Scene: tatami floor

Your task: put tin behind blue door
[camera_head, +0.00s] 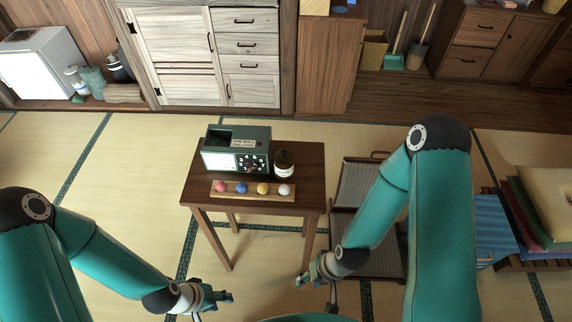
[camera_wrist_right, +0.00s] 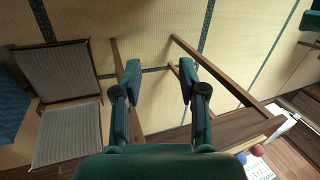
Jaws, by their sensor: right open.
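A small dark jar with a pale label (camera_head: 284,163) stands upright on the wooden table (camera_head: 305,190), at the right of a grey box; it may be the tin. My right gripper (camera_head: 308,276) is in front of the table's right side, apart from the jar. It is open and empty in the right wrist view (camera_wrist_right: 158,78), which does not show the jar.
The grey box with a lit panel (camera_head: 235,155) and a wooden strip (camera_head: 238,196) with several coloured balls share the table. Pale cabinets (camera_head: 180,60) line the back. Tatami left of the table is clear.

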